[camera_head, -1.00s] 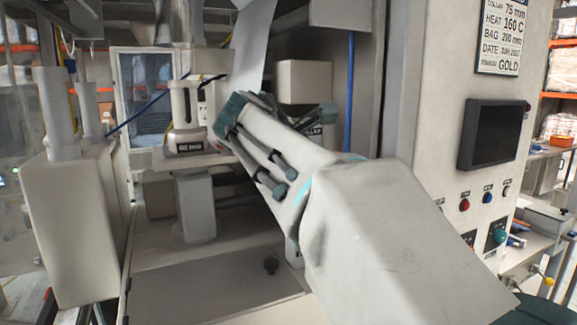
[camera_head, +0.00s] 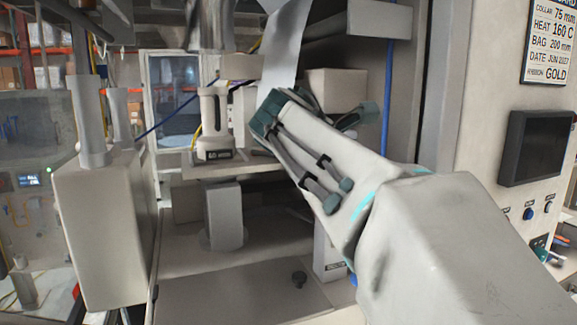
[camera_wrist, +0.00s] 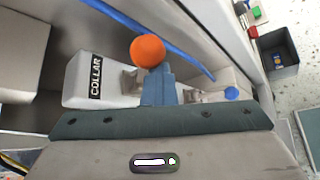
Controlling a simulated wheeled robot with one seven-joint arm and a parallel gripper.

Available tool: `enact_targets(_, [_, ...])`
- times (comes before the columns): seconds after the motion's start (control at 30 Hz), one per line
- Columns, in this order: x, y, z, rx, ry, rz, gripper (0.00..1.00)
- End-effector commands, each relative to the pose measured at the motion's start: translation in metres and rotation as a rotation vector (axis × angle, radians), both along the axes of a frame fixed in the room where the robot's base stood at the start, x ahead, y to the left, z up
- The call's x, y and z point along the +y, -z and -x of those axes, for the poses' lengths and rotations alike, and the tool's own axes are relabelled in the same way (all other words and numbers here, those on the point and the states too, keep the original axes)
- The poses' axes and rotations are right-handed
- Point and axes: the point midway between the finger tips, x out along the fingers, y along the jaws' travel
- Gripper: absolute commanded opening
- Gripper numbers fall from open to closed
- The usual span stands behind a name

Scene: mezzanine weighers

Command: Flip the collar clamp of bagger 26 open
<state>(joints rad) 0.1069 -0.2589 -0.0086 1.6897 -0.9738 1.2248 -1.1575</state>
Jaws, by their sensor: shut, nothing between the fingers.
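The collar clamp shows in the wrist view as an orange ball knob (camera_wrist: 147,50) in front of a white housing (camera_wrist: 75,80) with a black COLLAR label. Small grey metal brackets sit beside the knob. My gripper (camera_wrist: 157,74) is shut and empty, its blue-grey fingertips just below the knob in the picture. I cannot tell whether they touch it. In the head view my arm crosses the middle and hides the knob and most of the clamp. Whether the clamp is closed cannot be made out.
A white weigher-like unit (camera_head: 213,125) stands on a shelf behind my arm. A pale box with a post (camera_head: 105,230) is at left. A control panel with a dark screen (camera_head: 537,148) is at right. A blue hose (camera_wrist: 150,30) runs behind the knob.

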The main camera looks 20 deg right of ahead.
Motion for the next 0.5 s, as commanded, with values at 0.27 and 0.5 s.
enact_targets(0.27, [0.002, 0.000, 0.000, -0.011, -0.004, 0.008, 0.00])
enact_targets(0.5, [0.009, 0.036, 0.004, -0.003, 0.001, 0.002, 0.00])
